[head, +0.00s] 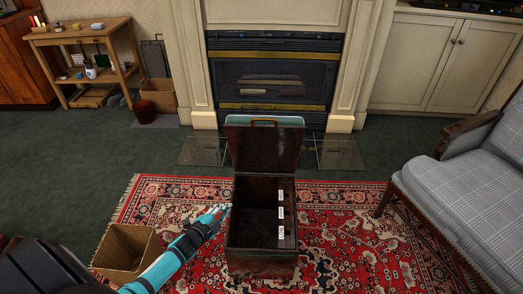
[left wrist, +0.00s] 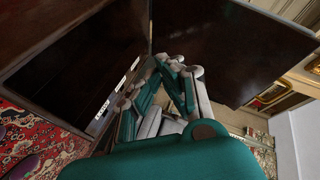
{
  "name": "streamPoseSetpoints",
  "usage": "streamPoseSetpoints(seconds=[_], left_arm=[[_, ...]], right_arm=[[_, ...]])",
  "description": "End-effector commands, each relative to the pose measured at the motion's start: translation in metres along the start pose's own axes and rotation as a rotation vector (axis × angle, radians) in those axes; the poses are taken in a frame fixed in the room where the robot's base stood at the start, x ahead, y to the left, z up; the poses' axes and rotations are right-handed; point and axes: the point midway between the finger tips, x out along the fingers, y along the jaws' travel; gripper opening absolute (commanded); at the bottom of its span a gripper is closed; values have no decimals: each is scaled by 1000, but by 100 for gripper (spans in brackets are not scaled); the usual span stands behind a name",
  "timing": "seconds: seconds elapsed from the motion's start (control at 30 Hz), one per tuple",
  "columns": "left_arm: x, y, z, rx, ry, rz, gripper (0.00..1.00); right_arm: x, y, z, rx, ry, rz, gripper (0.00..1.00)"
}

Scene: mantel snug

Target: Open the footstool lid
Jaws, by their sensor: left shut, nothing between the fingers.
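The footstool (head: 262,262) is a dark brown box standing on the red rug. Its lid (head: 262,145) stands up at the back, about vertical, so the box is open. The inside is visible and looks empty, with white labels on its right wall. My left gripper (head: 222,210) is shut and empty, just left of the box. In the left wrist view, the shut fingers (left wrist: 178,62) are in front of the dark lid (left wrist: 225,40), with the open box (left wrist: 75,65) to the left. I cannot tell whether they touch it. My right gripper is out of view.
A wicker basket (head: 125,250) stands on the rug beside my left arm. A plaid armchair (head: 450,195) is at the right. The fireplace (head: 272,75) is behind the lid. A wooden shelf (head: 85,45) stands at the back left. Green carpet (head: 75,150) is clear at the left.

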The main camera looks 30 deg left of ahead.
Motion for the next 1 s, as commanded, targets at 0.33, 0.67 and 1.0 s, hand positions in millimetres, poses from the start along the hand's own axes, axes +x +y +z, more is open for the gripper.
streamPoseSetpoints(seconds=[0.33, 0.67, 1.0], left_arm=[[37, -99, -51, 468, 309, -373, 0], [13, -146, -102, 798, 469, -615, 0], [26, -162, -127, 835, 485, -644, 0]], right_arm=[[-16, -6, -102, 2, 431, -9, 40], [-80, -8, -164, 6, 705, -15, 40], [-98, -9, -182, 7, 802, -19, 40]])
